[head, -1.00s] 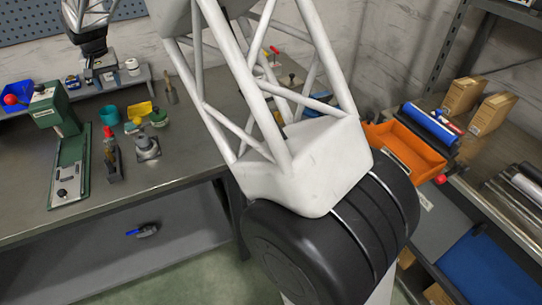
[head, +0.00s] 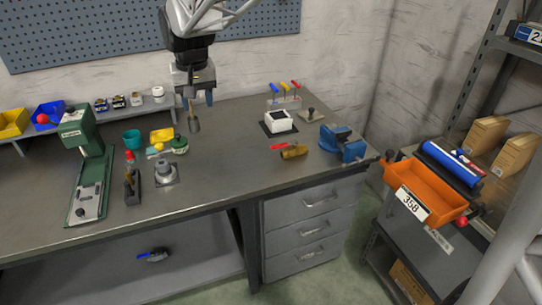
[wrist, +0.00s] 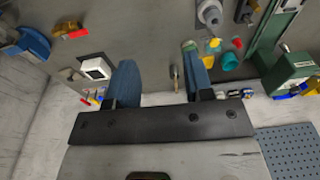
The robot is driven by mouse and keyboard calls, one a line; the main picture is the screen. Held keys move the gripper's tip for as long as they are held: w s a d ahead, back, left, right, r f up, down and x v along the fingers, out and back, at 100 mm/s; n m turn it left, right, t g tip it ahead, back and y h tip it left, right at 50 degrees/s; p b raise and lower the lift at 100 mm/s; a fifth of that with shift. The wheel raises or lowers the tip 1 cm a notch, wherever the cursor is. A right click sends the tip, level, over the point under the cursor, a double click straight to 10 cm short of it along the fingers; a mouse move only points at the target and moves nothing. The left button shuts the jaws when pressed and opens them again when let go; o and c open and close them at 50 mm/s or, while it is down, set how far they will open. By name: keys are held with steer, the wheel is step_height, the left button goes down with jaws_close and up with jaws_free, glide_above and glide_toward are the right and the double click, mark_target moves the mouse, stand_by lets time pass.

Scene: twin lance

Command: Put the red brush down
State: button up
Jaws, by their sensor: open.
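The red brush (head: 292,151), with a red handle and a brownish head, lies on the workbench left of the blue vise. It also shows at the upper left of the wrist view (wrist: 68,30). My gripper (head: 197,100) is open, well to the left of the red brush and above the back of the bench. In the wrist view its two blue fingers (wrist: 157,62) are apart, with nothing held. A small flat tool with a brown end (head: 194,123) lies below the gripper on the bench and shows between the fingers in the wrist view (wrist: 176,78).
The blue vise (head: 343,146) stands at the bench's right end, a white box (head: 278,122) behind the brush. A green press (head: 88,165) and small parts crowd the left. The bench's front middle is clear. An orange bin (head: 424,192) stands right.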

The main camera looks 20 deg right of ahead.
steer(key=s+d+f, duration=0.2)
steer(key=s+d, duration=0.1)
steer(key=s, duration=0.7)
steer(key=s+d+f, duration=0.2)
steer(key=s+d, duration=0.2)
steer(key=s, duration=0.7)
steer(key=s+d+f+t, duration=0.1)
steer(key=s+d, duration=0.3)
steer(key=s, duration=0.6)
steer(key=shift+s+f, duration=0.15)
steer(key=shift+f, duration=0.5)
steer(key=shift+d, duration=0.1)
steer(key=shift+o, duration=1.4)
